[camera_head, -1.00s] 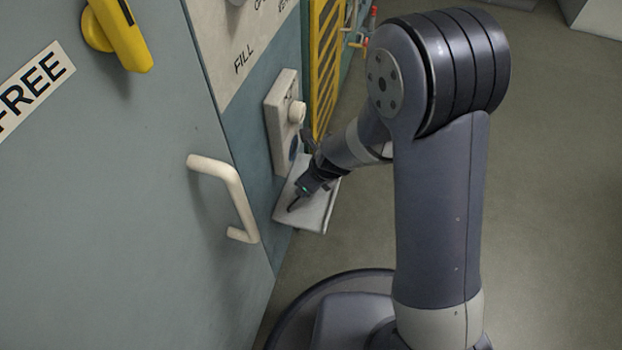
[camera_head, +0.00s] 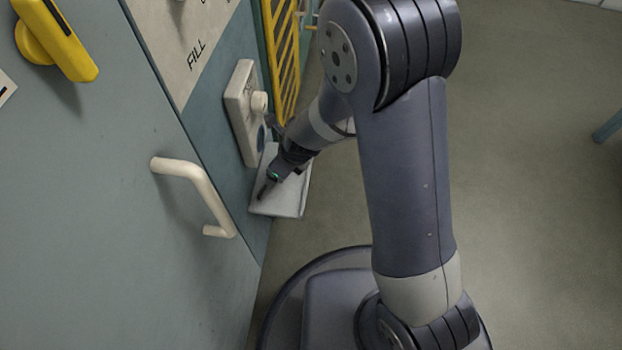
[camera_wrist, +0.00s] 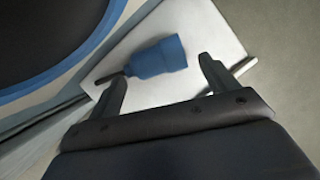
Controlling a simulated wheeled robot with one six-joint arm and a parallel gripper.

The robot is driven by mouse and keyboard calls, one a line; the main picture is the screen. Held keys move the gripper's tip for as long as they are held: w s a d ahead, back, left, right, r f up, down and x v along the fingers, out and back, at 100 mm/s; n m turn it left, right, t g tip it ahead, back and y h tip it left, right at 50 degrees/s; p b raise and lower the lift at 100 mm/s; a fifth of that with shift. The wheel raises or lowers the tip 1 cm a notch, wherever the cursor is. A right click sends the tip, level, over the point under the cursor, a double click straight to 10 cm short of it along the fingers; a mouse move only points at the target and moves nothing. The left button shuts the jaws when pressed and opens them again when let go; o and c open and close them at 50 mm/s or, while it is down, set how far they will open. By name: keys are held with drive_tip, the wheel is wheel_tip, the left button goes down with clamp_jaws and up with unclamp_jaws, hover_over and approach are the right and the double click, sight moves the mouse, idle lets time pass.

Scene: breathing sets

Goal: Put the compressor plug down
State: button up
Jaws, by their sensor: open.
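The compressor plug (camera_wrist: 158,58) is blue with a dark pin at its left end. It lies on its side on a pale shelf (camera_wrist: 215,30) in the wrist view. My gripper (camera_wrist: 160,78) is open, its two dark fingers apart, with the plug just beyond and between the fingertips. I cannot tell whether a finger touches it. In the head view my gripper (camera_head: 267,188) is low over the same shelf (camera_head: 287,207); the plug cannot be made out there.
A white panel unit with a round knob (camera_head: 242,112) stands on the wall above the shelf. A cream handle (camera_head: 200,192) sticks out from the grey door at left. A yellow grille (camera_head: 283,60) is behind. A blue-rimmed dark round (camera_wrist: 60,65) is close at left. Open floor lies right.

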drive_tip(key=p+v, duration=0.3)
drive_tip(key=v, duration=0.3)
drive_tip(key=s+d+f+b, duration=0.1)
drive_tip(key=s+d+b, duration=0.3)
drive_tip(key=s+d, duration=0.3)
drive_tip(key=shift+d, duration=1)
drive_tip(key=shift+a+f, duration=0.1)
drive_tip(key=w+a+p, duration=0.1)
drive_tip(key=w+a, duration=0.1)
drive_tip(key=w+a+p, duration=0.1)
drive_tip(key=w+a, duration=0.1)
drive_tip(key=a, duration=0.1)
drive_tip(key=w+a+p, duration=0.1)
drive_tip(key=w+a, duration=0.1)
drive_tip(key=a, duration=0.1)
drive_tip(key=shift+w, duration=0.2)
drive_tip(key=b+x, duration=0.2)
drive_tip(key=x, duration=0.1)
drive_tip(key=b+x, duration=0.1)
drive_tip(key=x, duration=0.1)
drive_tip(key=shift+w+a, duration=0.35)
drive_tip(key=shift+a, duration=0.1)
drive_tip(key=shift+w+a+f+b, duration=0.15)
drive_tip(key=shift+f+b, duration=0.25)
drive_tip(key=shift+f, duration=0.2)
